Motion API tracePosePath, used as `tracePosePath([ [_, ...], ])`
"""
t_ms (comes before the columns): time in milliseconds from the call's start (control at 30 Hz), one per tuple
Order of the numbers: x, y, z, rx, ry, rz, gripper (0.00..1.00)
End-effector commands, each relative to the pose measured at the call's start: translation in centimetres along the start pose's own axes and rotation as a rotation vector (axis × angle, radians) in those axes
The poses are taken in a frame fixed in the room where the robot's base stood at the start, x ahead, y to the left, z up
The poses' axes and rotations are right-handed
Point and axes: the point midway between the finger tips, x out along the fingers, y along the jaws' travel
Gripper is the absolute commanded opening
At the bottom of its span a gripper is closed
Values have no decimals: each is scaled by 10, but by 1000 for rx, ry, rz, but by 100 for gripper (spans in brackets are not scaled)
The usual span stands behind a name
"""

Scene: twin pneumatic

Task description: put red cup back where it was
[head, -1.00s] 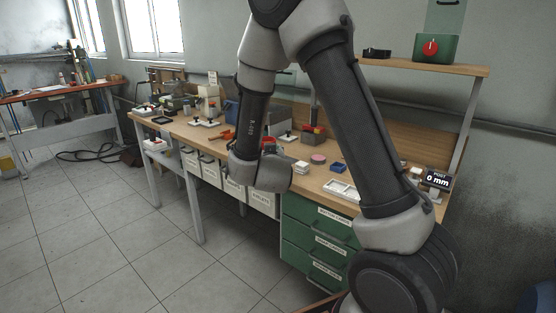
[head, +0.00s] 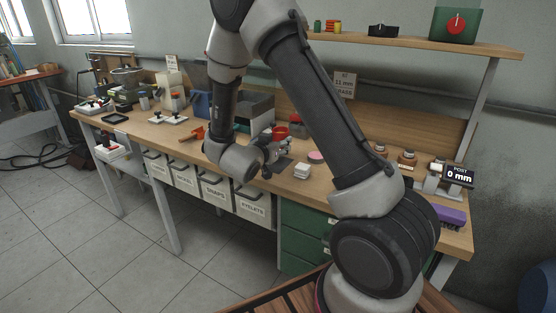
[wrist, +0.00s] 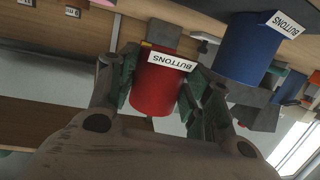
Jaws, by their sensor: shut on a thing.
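The red cup (wrist: 160,85) carries a white "BUTTONS" label. In the wrist view, which is upside down, it sits between the two fingers of my gripper (wrist: 158,92), which is shut on it. In the head view the red cup (head: 281,132) shows small over the bench, just beyond my gripper (head: 274,146). A blue cup (wrist: 240,58), also labelled "BUTTONS", stands to the right of the red cup in the wrist view, apart from it. I cannot tell whether the red cup touches the bench top.
A blue bin (head: 201,104) stands behind my arm.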

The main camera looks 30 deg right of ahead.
Motion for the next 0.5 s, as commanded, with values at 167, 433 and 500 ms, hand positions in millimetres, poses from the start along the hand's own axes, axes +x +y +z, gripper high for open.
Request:
tracePosePath([
  [167,4,0,20,-2,1,0,23],
  [433,12,0,55,-1,1,-2,23],
  [500,12,0,56,1,2,-3,23],
])
